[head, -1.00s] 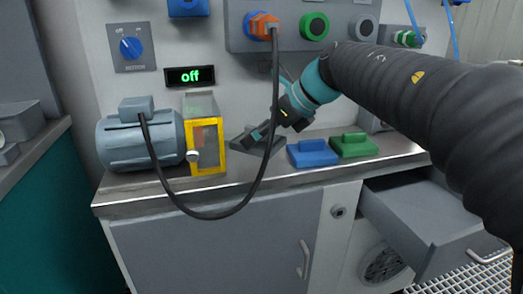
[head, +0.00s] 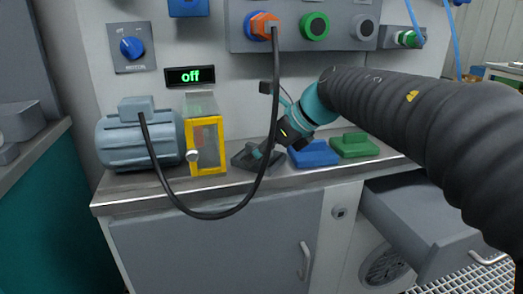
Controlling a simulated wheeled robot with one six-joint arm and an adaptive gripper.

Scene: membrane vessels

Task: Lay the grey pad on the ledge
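The grey pad (head: 243,160) is a dark grey block at the back of the metal ledge (head: 237,184), between the yellow-framed box and the blue pad. My gripper (head: 262,152) reaches down to it from the upper right and appears shut on its top. The fingertips are small and partly hidden by the black hanging cable. The pad's underside is very close to the ledge; I cannot tell whether it touches.
A blue pad (head: 314,154) and a green pad (head: 354,146) lie to the right. The yellow-framed box (head: 206,146) and a blue-grey motor (head: 140,140) stand to the left. The black cable (head: 212,216) loops in front of the ledge. A drawer (head: 425,225) stands open at the lower right.

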